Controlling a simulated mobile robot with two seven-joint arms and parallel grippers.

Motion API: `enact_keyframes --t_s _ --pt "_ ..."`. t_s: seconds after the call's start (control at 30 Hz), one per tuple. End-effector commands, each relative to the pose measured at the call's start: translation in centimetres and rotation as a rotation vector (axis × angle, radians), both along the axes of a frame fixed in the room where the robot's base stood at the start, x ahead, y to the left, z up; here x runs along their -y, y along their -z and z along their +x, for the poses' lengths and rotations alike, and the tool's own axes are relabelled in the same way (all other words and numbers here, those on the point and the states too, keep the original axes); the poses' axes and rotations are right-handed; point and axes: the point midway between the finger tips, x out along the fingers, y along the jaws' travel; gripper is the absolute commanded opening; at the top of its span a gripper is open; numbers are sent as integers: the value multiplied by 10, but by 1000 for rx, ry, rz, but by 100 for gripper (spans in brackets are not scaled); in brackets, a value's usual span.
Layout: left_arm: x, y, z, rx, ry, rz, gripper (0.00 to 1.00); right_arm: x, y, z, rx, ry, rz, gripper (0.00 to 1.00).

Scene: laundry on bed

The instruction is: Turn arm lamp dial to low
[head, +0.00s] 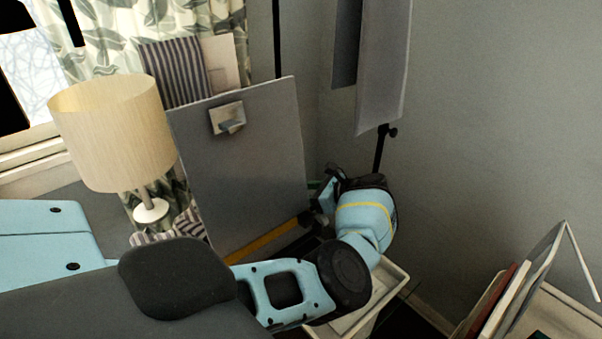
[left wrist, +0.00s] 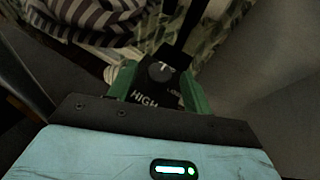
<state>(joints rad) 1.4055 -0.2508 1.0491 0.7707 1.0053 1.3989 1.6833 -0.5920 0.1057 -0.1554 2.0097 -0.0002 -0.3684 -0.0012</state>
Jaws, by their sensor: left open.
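A dark round dial (left wrist: 161,73) with a pale mark on its top shows in the left wrist view. It sits on a black housing (left wrist: 150,88) with the word HIGH at lower left and a smaller, unclear label to its right. My left gripper (left wrist: 157,90) is open, its green fingers on either side of the housing; I cannot tell whether they touch it. In the head view my left gripper (head: 322,194) is low by the grey board, its tips mostly hidden, and the dial cannot be made out. My right gripper is not in view.
A table lamp with a cream shade (head: 115,132) stands at left. A grey board (head: 245,160) with a small bracket leans beside it. A black pole (head: 379,150) and hanging grey panels (head: 385,65) are near the wall. A white bin (head: 392,280) is below my arm.

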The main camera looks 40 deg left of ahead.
Motion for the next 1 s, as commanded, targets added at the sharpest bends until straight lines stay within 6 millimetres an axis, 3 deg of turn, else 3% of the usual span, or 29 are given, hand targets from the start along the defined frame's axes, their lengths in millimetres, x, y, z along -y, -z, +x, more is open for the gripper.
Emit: enact_keyframes --t_s 0.4,0.73,1.0 --pt "-7 4 -2 0 1 -1 49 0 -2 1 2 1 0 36" --pt "-7 4 -2 0 1 0 6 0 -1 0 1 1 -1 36" --pt "-7 0 -4 3 77 -1 6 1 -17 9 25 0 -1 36"
